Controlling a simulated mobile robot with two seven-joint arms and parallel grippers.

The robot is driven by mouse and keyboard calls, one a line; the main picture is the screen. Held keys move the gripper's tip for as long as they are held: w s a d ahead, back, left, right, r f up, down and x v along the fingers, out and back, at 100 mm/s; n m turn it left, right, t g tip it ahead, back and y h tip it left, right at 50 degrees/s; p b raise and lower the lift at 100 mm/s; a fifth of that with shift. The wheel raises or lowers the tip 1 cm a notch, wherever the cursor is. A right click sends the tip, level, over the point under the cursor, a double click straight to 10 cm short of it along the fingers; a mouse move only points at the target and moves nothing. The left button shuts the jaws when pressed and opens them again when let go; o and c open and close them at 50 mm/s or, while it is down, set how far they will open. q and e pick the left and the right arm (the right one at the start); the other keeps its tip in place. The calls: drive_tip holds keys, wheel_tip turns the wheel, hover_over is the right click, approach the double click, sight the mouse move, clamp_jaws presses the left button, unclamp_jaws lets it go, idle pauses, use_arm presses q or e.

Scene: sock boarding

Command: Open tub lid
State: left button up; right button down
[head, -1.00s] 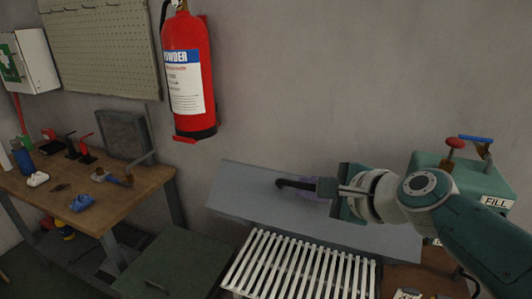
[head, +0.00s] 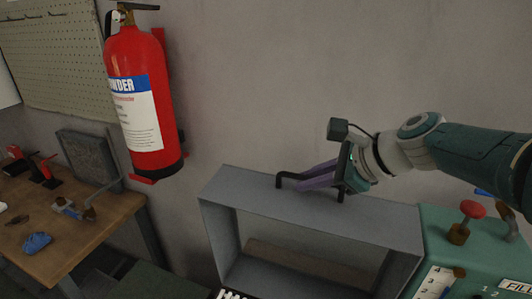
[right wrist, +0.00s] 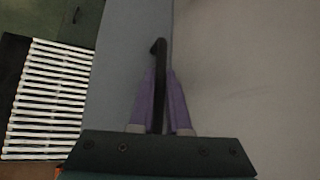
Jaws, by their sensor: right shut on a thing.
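The tub lid (head: 245,186) is a grey panel with a black bar handle (head: 283,180) on its top face. Grey side walls run down from it, with an open space below. My right gripper (head: 312,178) has its purple fingers closed around the handle. In the right wrist view the handle (right wrist: 159,46) sits between the two purple fingers (right wrist: 160,85), above the grey lid (right wrist: 120,60). The left gripper is out of view.
A green machine (head: 440,240) with a red knob (head: 472,209) and a "FILL" label stands at the right. A red fire extinguisher (head: 133,60) hangs on the wall at the left. A wooden bench (head: 110,215) with small items is at far left. White slats (right wrist: 50,90) lie beside the lid.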

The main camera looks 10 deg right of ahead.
drive_tip(key=shift+w, duration=0.15)
drive_tip(key=shift+f, duration=0.1)
drive_tip(key=c, duration=0.9)
unclamp_jaws()
drive_tip(key=shift+d+r, duration=0.15)
drive_tip(key=shift+r, duration=0.05)
drive_tip(key=p+v, duration=0.7)
drive_tip(key=v, duration=0.1)
drive_tip(key=shift+s+d+r+p, duration=0.3)
drive_tip(key=shift+s+r, duration=0.1)
drive_tip(key=shift+s, duration=0.3)
drive_tip(key=shift+c, duration=0.2)
